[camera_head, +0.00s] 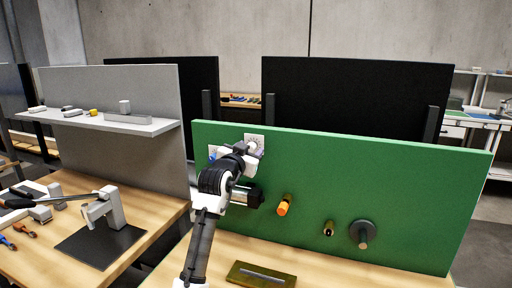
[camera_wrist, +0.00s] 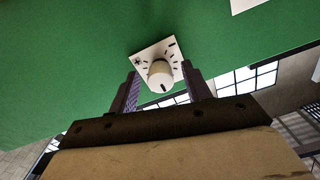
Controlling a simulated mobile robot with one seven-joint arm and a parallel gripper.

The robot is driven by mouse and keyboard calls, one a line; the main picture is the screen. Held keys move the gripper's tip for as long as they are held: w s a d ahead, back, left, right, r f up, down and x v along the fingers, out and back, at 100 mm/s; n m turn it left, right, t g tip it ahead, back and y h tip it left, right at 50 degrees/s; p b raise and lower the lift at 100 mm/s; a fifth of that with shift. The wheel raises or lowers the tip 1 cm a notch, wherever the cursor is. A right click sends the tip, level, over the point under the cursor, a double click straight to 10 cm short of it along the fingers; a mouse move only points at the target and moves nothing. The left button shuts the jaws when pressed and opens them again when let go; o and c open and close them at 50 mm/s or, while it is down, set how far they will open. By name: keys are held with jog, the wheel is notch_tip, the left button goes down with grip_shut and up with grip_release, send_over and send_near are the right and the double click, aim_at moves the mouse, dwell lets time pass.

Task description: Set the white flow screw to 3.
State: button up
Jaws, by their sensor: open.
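The white flow screw (camera_wrist: 159,72) is a round white knob on a white square dial plate (camera_wrist: 143,55) with dark tick marks, fixed to the green panel. In the wrist view its dark pointer line faces down in the picture; the numbers are too small to read. My gripper (camera_wrist: 162,90) is open, with one finger on each side of the knob, apart from it as far as I can see. In the head view my arm and gripper (camera_head: 242,153) hide the knob, and the dial plate (camera_head: 255,141) shows only partly.
The green panel (camera_head: 400,190) also carries an orange handle (camera_head: 284,206), a small brass fitting (camera_head: 328,228) and a dark round disc (camera_head: 359,232) with a peg. A brass-coloured tray (camera_head: 240,279) lies on the bench below. A grey shelf (camera_head: 140,127) stands at left.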

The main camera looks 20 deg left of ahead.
jog(key=shift+w, duration=0.3)
jog(key=c, duration=1)
jog(key=shift+n, duration=0.4)
jog(key=n+p, duration=0.2)
jog(key=n, duration=0.2)
jog(key=shift+r+n, duration=0.15)
jog(key=shift+n, duration=0.15)
jog(key=shift+n+p, duration=1.1)
jog(key=shift+n, duration=1.5)
